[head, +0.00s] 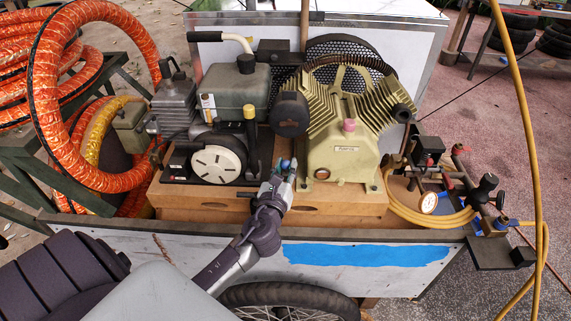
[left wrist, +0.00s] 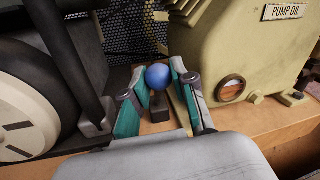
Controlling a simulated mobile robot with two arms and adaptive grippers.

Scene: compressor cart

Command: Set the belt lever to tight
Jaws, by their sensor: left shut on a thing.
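A lever with a blue ball knob (left wrist: 158,76) stands on a small dark base (left wrist: 159,110) between the engine and the cream pump. I take it to be the belt lever; no tight marking is readable. My left gripper (left wrist: 159,88) has its teal-padded fingers on either side of the knob and is shut on it. In the head view the left gripper (head: 283,168) reaches over the cart's front edge, and the blue knob (head: 285,163) shows small at its fingertips. The lever's shaft is mostly hidden. My right gripper is not in view.
The engine's white round cover (head: 216,164) and a dark upright post with a yellow top (head: 251,140) stand left of the gripper. The cream pump (head: 342,160) is close on the right. The mesh belt guard (head: 345,62) is behind. A gauge (head: 428,202) and hoses are farther right.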

